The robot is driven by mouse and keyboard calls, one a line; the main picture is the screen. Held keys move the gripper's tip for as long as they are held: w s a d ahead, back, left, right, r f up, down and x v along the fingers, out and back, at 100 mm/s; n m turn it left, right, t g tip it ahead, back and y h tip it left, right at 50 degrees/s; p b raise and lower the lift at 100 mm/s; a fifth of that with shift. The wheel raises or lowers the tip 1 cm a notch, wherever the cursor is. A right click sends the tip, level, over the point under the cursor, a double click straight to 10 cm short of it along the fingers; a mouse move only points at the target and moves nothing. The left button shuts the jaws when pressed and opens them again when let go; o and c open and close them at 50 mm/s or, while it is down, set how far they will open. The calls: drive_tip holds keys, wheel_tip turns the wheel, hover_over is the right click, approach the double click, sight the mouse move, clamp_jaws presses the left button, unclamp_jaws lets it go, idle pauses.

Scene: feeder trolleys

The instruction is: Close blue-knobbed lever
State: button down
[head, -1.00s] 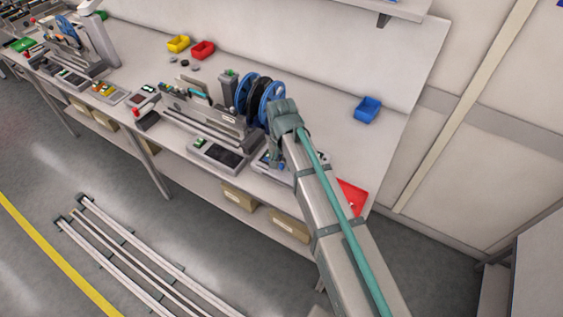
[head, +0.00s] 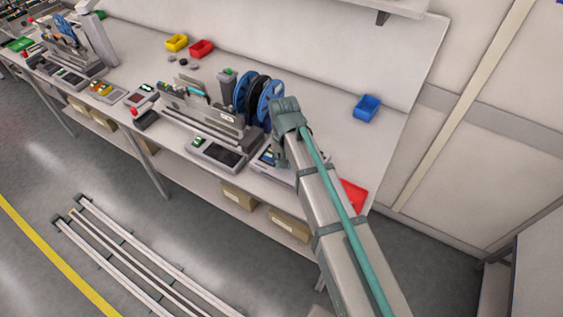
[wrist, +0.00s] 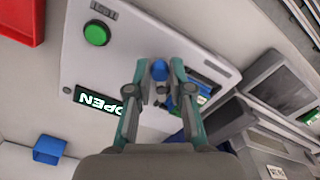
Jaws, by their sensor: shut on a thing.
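In the wrist view, the lever's blue knob (wrist: 159,70) sits between the fingertips of my gripper (wrist: 158,76), which is shut on it. The lever's shaft below the knob is mostly hidden by the fingers. Behind is a light grey control panel (wrist: 78,62) with a round green button (wrist: 96,34) and a dark display (wrist: 95,100) that reads "OPEN", upside down in this view. In the head view, my gripper (head: 279,155) is over the panel at the bench's right part; the knob is hidden there by my arm.
A feeder unit with blue reels (head: 246,92) stands just left of my wrist. A red bin (head: 353,195) lies right of my arm near the bench's front edge. A blue bin (head: 367,107) stands farther back, with clear bench around it.

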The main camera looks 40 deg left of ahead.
drive_tip(key=n, duration=0.1)
drive_tip(key=w+n, duration=0.1)
drive_tip(key=n, duration=0.1)
drive_tip(key=d+n+b, duration=0.1)
drive_tip(key=n, duration=0.1)
drive_tip(key=shift+w+d, duration=0.1)
drive_tip(key=shift+w, duration=0.25)
drive_tip(key=n, duration=0.2)
drive_tip(key=w+n, duration=0.1)
drive_tip(key=shift+w+d+n+b, duration=0.1)
drive_tip(key=shift+d+n+b, duration=0.1)
drive_tip(key=shift+n+b, duration=0.2)
drive_tip(key=shift+w+n, duration=0.25)
drive_tip(key=shift+n, duration=0.4)
drive_tip(key=shift+w+n, duration=0.2)
drive_tip(key=shift+n, duration=0.45)
drive_tip(key=c, duration=1.1)
unclamp_jaws()
drive_tip(key=shift+o, duration=0.2)
drive_tip(key=shift+r, duration=0.15)
wheel_tip(320, 180, up, 12)
